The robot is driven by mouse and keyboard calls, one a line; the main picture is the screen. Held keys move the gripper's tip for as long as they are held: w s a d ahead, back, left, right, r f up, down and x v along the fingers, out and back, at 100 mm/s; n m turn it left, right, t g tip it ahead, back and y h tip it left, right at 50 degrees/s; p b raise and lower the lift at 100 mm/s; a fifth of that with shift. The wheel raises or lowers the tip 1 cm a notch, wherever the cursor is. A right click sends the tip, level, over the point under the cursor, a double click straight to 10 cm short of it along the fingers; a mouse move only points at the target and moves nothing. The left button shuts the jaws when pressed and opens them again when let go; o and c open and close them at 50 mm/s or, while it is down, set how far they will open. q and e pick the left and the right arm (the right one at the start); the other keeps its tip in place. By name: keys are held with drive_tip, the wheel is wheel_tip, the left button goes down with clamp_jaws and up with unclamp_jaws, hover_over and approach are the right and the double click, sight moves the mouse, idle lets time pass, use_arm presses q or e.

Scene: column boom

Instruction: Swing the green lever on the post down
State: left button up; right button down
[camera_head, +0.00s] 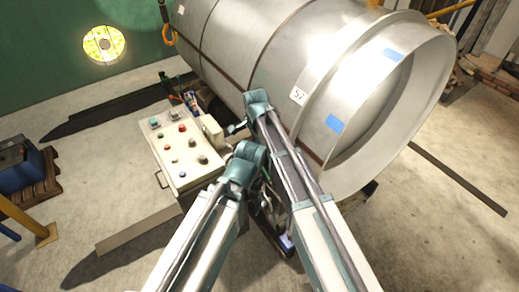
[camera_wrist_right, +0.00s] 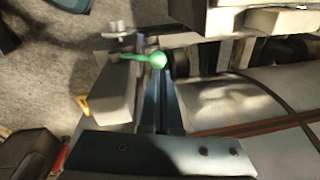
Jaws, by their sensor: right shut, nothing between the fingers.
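The green lever (camera_wrist_right: 157,60) shows in the right wrist view, with a round green knob at its right end. Its thin arm runs left towards a pale grey block (camera_wrist_right: 104,100). My right gripper (camera_wrist_right: 163,78) is shut and empty, its blue fingers close together with their tips at the knob. I cannot tell whether they touch it. In the head view my arms cover the middle, and I cannot make out the lever or the right fingertips. My left gripper's fingers are hidden there too.
A pale control panel (camera_head: 172,152) with several buttons stands left of my arms. A large steel cylinder (camera_head: 245,45) lies close behind and right of them. A blue box on a pallet (camera_head: 38,185) is at far left. The floor at lower right is clear.

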use_arm(q)
wheel_tip(320, 180, up, 3)
drive_tip(key=shift+s+f+p, duration=0.1)
drive_tip(key=shift+s+p, duration=0.05)
drive_tip(key=shift+p, duration=0.7)
use_arm(e)
drive_tip(key=r, duration=0.1)
drive_tip(key=w+a+r, duration=0.1)
drive_tip(key=shift+w+a+r, duration=0.25)
drive_tip(key=shift+a+r, duration=0.05)
drive_tip(key=shift+r, duration=0.1)
use_arm(q)
drive_tip(key=shift+a, duration=0.15)
use_arm(e)
drive_tip(key=shift+s, duration=0.1)
